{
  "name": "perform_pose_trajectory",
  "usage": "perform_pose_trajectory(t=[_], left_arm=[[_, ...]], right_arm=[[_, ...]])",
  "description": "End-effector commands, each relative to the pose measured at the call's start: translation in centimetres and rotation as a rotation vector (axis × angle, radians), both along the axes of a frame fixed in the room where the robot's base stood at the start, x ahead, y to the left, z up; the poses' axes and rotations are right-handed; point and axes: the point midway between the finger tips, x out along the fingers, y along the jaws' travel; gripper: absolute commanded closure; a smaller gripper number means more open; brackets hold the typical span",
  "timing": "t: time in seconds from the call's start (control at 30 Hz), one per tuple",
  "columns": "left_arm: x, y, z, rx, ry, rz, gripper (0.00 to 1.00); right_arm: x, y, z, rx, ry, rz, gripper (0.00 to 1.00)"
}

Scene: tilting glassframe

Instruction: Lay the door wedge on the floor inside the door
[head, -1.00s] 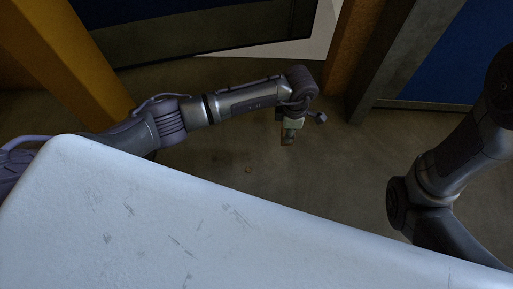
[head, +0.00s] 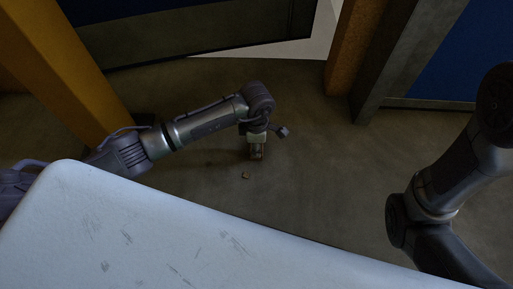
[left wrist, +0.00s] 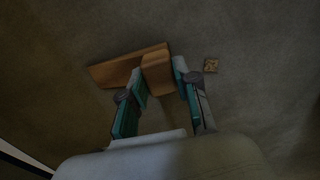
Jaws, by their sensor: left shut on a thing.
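My left gripper (head: 257,153) points down just above or at the floor, in front of the door. In the left wrist view its two fingers (left wrist: 163,92) are closed on the brown wooden door wedge (left wrist: 113,70). One face of the wedge lies between the fingertips and a longer part sticks out to the left. In the head view the gripper mostly hides the wedge. I cannot tell whether the wedge touches the floor. The blue door (head: 130,13) with its dark lower rail stands at the top. My right gripper is not in view; only links of the right arm show.
An orange post (head: 70,70) stands left, a brown post (head: 352,50) right of the door gap. The floor (head: 320,185) between is clear.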

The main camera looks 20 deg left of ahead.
Motion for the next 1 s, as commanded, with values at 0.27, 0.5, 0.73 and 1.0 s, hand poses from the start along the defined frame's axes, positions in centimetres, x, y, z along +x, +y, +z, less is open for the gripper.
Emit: perform_pose_trajectory(t=[0.27, 0.5, 0.73, 1.0], left_arm=[[0.0, 0.0, -0.2, 0.000, -0.001, 0.000, 1.00], [0.0, 0.0, -0.1, 0.000, -0.001, 0.000, 0.45], [0.0, 0.0, 0.1, 0.000, -0.001, 0.000, 0.45], [0.1, 0.0, 4.8, 0.001, -0.003, -0.001, 0.45]], right_arm=[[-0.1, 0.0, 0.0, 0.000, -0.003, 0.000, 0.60], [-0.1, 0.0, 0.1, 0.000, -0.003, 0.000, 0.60], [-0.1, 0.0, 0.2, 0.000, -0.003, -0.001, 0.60], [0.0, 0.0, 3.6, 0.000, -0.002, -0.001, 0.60]])
